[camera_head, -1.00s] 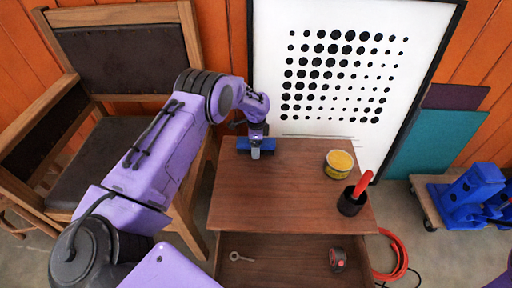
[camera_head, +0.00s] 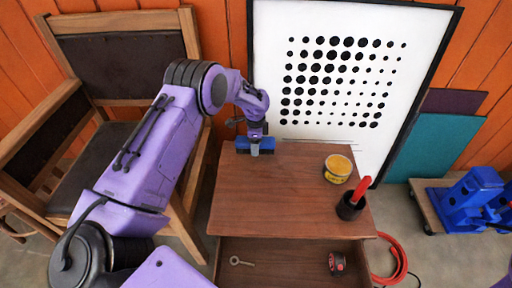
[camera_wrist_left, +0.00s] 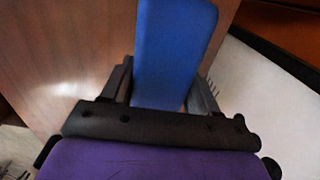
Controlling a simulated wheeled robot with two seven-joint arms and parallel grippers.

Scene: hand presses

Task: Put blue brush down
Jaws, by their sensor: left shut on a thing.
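The blue brush (camera_head: 241,145) is at the far left corner of the brown wooden table top (camera_head: 285,200), close to its back edge. My left gripper (camera_head: 255,148) is shut on it. In the left wrist view the blue brush (camera_wrist_left: 175,45) stands out between the two dark fingers of the left gripper (camera_wrist_left: 163,92). I cannot tell whether the brush touches the table top. My right gripper is out of view.
A yellow tin (camera_head: 338,168) and a black cup with a red handle (camera_head: 352,200) stand on the table's right side. An open drawer below holds a key-like piece (camera_head: 241,262) and a red tape measure (camera_head: 337,263). A dotted white board (camera_head: 345,35) leans behind.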

